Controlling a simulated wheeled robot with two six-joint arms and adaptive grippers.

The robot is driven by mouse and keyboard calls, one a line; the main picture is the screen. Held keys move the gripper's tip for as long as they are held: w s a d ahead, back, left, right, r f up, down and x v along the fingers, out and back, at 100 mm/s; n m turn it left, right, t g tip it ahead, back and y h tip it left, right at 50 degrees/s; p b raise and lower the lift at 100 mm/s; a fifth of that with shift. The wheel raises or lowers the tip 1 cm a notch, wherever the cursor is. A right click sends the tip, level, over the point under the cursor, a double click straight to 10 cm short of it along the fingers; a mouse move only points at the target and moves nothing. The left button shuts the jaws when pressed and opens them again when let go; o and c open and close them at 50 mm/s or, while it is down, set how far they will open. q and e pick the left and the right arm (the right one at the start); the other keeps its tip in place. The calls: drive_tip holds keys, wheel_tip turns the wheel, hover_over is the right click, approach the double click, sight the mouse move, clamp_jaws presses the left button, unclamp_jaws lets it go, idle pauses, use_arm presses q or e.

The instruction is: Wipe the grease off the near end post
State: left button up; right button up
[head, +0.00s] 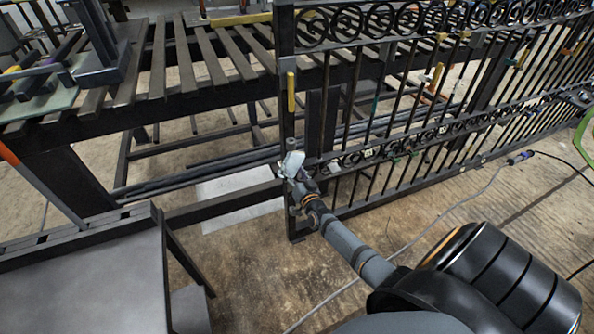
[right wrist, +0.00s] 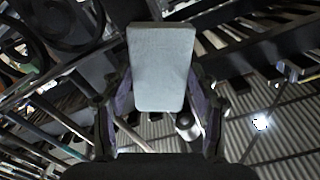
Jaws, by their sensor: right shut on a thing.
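The near end post (head: 285,45) is the dark upright at the left end of the scroll gate (head: 400,110). A yellow strip (head: 290,92) shows on its upper part. I cannot make out any grease on it. My right gripper (head: 300,180) is at the lower part of the post, shut on a pale grey-white pad (head: 293,163). In the right wrist view the pad (right wrist: 162,65) stands upright between the two fingers. The pad overlaps the post in the head view; I cannot tell whether they touch. My left gripper is not in view.
A slatted metal bench (head: 185,85) stands behind the gate. A white sheet (head: 240,210) lies on the floor by the post. A cable (head: 440,220) runs over open floor at right.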

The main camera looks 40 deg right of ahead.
drive_tip(key=a, duration=0.2)
drive_tip(key=shift+w+a+p, duration=0.35)
drive_tip(key=shift+a, duration=0.05)
drive_tip(key=p+v, duration=0.3)
drive_tip(key=v, duration=0.3)
drive_tip(key=shift+s, duration=0.1)
